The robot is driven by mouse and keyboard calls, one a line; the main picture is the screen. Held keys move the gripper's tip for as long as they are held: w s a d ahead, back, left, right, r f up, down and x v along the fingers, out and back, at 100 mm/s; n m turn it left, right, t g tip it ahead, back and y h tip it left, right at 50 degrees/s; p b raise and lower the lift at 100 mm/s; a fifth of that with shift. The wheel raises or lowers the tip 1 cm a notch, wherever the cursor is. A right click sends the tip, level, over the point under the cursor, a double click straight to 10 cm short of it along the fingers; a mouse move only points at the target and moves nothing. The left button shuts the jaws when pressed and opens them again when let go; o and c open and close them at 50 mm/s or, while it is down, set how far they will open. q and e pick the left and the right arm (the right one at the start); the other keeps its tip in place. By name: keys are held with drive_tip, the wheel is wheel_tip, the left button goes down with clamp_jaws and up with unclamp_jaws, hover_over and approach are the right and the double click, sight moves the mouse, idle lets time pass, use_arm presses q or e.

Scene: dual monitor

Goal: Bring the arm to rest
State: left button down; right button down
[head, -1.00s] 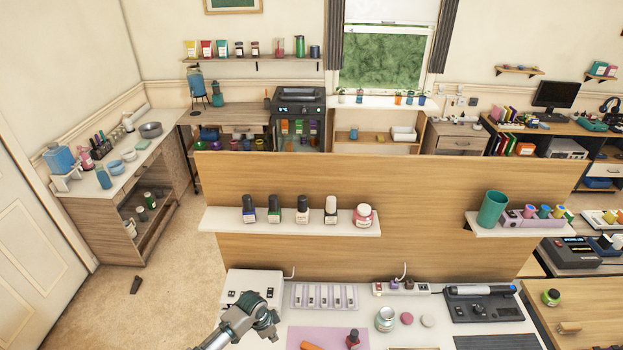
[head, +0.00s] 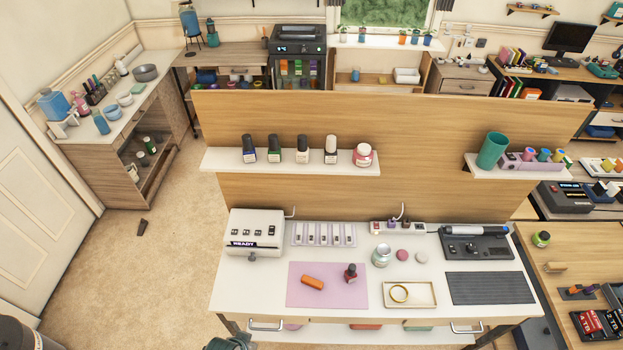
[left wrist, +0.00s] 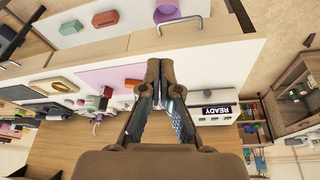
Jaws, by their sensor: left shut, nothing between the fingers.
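My left gripper (left wrist: 160,72) shows in the left wrist view with its brown fingertips together and nothing between them. It is in front of the white desk, and the desk drawers and the pink mat (left wrist: 100,78) show beyond it. The white READY box (left wrist: 222,121) is to the right of the fingers in that view. In the head view only a small teal and dark part of my arm shows at the bottom edge, and the fingers are out of frame. My right gripper is in neither view.
The white desk (head: 235,288) carries the READY box (head: 254,232), the pink mat (head: 327,296) with an orange block and a dark red bottle, and a tray (head: 424,303). A wooden panel (head: 400,190) with shelves stands behind it.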

use_arm(q)
drive_tip(key=s+a+n+y, duration=0.1)
drive_tip(key=s+a+n, duration=0.1)
drive_tip(key=s+a, duration=0.2)
drive_tip(key=s+f+g+b, duration=0.25)
drive_tip(key=f+b, duration=0.25)
drive_tip(key=f, duration=2.8)
drive_tip(key=s+a+f+b, duration=0.3)
drive_tip(key=s+f, duration=1.3)
drive_tip(key=shift+s+m, duration=0.35)
drive_tip(key=shift+m, duration=0.05)
